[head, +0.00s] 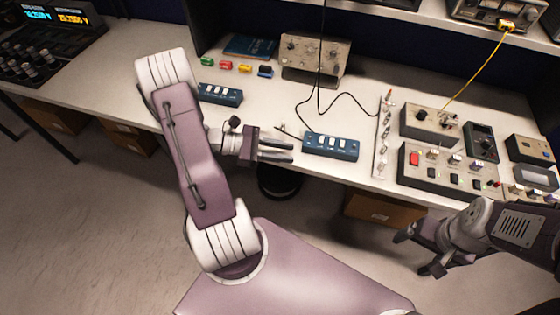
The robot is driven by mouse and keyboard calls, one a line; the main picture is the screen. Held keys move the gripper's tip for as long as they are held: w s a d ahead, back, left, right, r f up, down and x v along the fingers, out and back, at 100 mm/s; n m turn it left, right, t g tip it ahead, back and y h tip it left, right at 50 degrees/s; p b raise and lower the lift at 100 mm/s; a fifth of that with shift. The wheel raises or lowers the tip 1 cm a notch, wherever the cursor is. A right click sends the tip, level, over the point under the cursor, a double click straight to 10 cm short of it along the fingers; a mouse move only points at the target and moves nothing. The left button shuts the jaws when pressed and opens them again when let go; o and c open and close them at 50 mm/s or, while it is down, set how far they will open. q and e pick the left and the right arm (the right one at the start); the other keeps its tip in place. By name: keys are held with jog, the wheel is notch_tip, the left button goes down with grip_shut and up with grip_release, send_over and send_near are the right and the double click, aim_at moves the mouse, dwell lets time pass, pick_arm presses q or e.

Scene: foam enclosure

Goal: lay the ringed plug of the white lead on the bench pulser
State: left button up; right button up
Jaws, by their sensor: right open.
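I cannot pick out a white lead or its ringed plug in the head view. I cannot tell for sure which box is the bench pulser; a beige box with knobs (316,55) stands at the back of the bench, and a similar one (430,124) stands at the right. My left gripper (290,152) is at the bench's front edge, left of a blue switch box (331,146). Its fingers point right, apart, with nothing seen between them. My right gripper (415,255) hangs open and empty in front of the bench, at lower right.
Black leads (352,95) curve over the bench beside a white strip of connectors (382,140). A yellow lead (472,80) drops from a shelf instrument (497,12). A panel with a red switch (450,168) lies at right. Another blue switch box (220,94) lies behind my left arm.

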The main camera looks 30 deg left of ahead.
pick_arm(q)
jog(key=s+d+f+m+g+y, duration=0.3)
jog(key=s+d+m+g+y, duration=0.6)
jog(key=m, duration=0.6)
jog(key=a+r+m+t+y, duration=0.1)
jog(key=m, duration=0.1)
jog(key=w+m+y, duration=0.1)
jog(key=m, duration=0.2)
jog(key=w+a+r+m+t+y, duration=0.1)
jog(key=m, duration=0.1)
jog(key=shift+a+r+m+t, duration=0.3)
jog(key=shift+r+m, duration=0.05)
jog(key=shift+m, duration=0.05)
jog(key=shift+r+p, duration=0.45)
